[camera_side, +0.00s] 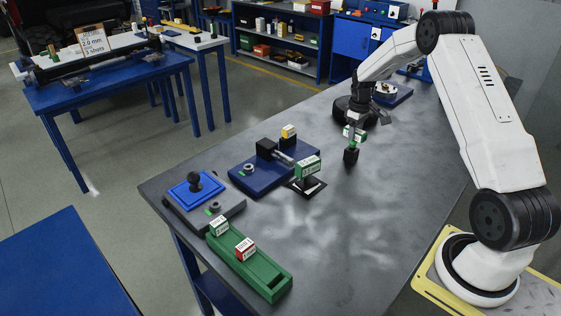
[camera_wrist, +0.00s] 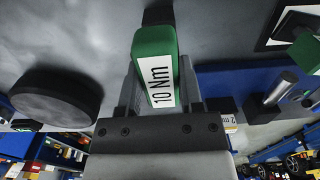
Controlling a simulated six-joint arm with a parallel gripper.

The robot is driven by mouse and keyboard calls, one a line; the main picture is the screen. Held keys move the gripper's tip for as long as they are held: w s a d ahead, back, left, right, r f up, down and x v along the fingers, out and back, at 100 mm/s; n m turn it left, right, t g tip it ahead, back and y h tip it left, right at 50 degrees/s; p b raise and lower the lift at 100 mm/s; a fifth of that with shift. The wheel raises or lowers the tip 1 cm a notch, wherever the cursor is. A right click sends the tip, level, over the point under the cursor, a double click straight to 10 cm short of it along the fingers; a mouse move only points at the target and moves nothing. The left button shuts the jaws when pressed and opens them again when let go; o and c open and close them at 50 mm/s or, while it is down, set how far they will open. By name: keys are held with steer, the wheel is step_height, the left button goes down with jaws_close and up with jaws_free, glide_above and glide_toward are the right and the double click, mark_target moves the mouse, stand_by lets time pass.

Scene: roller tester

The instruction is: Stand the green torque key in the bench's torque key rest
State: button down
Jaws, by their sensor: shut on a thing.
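The green torque key (camera_wrist: 155,45) is between the fingers of my gripper (camera_wrist: 158,95) in the wrist view; its white label reads "10 Nm". In the side view the green key (camera_side: 354,131) hangs upright from my gripper (camera_side: 355,124), with a dark end (camera_side: 351,156) below. I cannot tell whether that end touches the bench. A black stand with a green, white-labelled head (camera_side: 307,167) is on a white-edged black patch to the left of the key. It may be the torque key rest; I cannot tell for sure.
A green tray (camera_side: 272,283) with white- and red-labelled blocks lies at the bench's near end. Blue fixtures (camera_side: 270,176) stand along the left edge. A black round object (camera_side: 371,113) is behind the key, also in the wrist view (camera_wrist: 57,95). The grey bench top (camera_side: 350,215) is clear in front.

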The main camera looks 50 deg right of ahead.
steer(key=shift+f, duration=0.2)
steer(key=shift+c, duration=0.8)
jaws_free()
steer(key=shift+r, duration=3.95)
steer(key=s+a+t, duration=0.1)
steer(key=s+a, duration=0.3)
steer(key=a, duration=0.9)
steer(key=s+a+t, duration=0.1)
steer(key=s+a, duration=0.2)
steer(key=a, duration=0.9)
steer(key=s+a, duration=0.7)
steer(key=s, duration=0.1)
steer(key=shift+s+f+t, duration=0.25)
steer(key=shift+s+t, duration=0.05)
steer(key=shift+s, duration=0.1)
